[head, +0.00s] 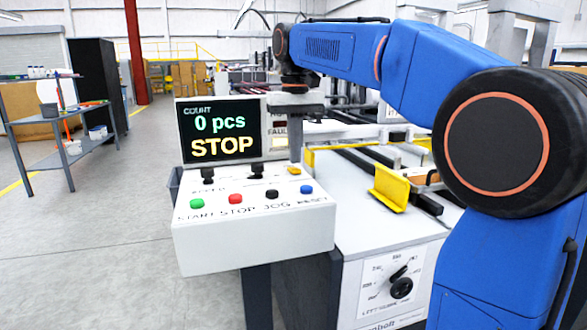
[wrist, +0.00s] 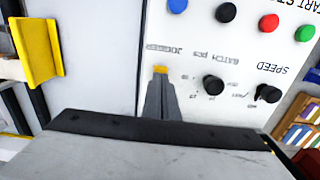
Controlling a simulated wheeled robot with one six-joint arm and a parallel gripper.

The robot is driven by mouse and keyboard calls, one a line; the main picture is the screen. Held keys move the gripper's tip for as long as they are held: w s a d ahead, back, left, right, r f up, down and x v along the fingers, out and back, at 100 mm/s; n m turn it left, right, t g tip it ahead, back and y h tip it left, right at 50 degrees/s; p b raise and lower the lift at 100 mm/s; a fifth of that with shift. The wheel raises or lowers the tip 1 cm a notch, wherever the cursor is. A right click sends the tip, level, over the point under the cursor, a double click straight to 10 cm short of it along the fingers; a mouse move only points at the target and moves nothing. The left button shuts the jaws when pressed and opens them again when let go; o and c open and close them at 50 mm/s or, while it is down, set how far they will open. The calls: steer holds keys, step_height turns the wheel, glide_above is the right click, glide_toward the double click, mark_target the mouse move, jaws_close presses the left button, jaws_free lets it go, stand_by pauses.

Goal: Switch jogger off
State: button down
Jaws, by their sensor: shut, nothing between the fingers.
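The jogger switch is a small yellow piece (wrist: 160,69) beside the JOGGER label in the wrist view, where the panel appears upside down. It also shows in the head view (head: 294,170) at the right of the control panel's upper row. Whether it is set on or off I cannot tell. My gripper (wrist: 160,84) is shut and empty, its narrow grey fingertips right at the switch's near edge. Whether they touch it I cannot tell. In the head view my arm reaches over from the right, and the fingertips are not clear there.
The control panel (head: 255,245) has green, red, black and blue buttons, with two black knobs (wrist: 213,85) (wrist: 268,94) near the switch. The display (head: 221,131) reads 0 pcs and STOP. A yellow guide (head: 389,188) stands right of the panel. Open floor lies left.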

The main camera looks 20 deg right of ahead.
mark_target(295, 169)
steer(key=shift+f, duration=0.9)
stand_by(0.7)
step_height(295, 169, up, 7)
stand_by(1.0)
